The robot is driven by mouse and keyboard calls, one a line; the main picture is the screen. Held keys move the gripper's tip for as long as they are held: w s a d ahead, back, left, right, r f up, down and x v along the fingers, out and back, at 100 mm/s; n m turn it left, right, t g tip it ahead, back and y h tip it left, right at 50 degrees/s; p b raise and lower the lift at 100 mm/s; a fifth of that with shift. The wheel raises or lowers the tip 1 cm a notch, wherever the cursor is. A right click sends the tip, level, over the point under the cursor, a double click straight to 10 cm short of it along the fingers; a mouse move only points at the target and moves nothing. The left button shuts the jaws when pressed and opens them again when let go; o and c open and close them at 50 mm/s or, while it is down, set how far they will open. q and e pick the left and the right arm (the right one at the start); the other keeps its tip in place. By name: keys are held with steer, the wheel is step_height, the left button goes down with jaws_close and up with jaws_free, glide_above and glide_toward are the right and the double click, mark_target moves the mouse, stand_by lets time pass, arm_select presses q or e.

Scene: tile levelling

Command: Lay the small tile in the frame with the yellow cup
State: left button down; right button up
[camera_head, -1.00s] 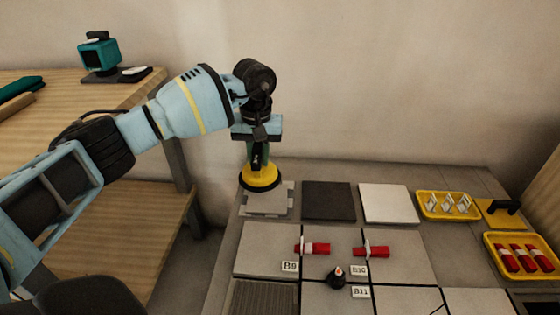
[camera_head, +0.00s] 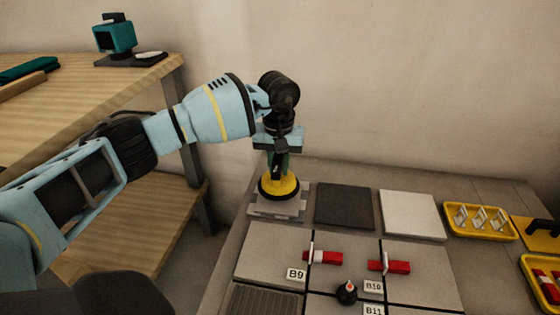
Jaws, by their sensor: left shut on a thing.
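My left gripper (camera_head: 281,158) is shut on the yellow cup (camera_head: 279,188), a yellow suction cup with a dark lower rim. The cup is upright over a small light grey tile (camera_head: 262,205) at the left end of the back row. The cup's rim appears to rest on this tile and hides its middle. I cannot make out the edges of the frame around or under the tile. My right gripper is not in view.
A dark tile (camera_head: 345,206) and a white tile (camera_head: 412,215) lie to the right. Red clamps (camera_head: 325,258) (camera_head: 396,267) and a black knob (camera_head: 347,292) are on the floor tiles in front. A yellow tray (camera_head: 480,222) holds white clips. A wooden bench (camera_head: 90,85) stands left.

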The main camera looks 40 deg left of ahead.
arm_select(q)
steer(key=shift+f+b, duration=0.85)
steer(key=shift+f, duration=0.95)
steer(key=shift+f, duration=0.25)
steer(key=c, duration=1.2)
jaws_free()
steer(key=shift+r+p, duration=1.25)
steer(key=shift+r, duration=2.7)
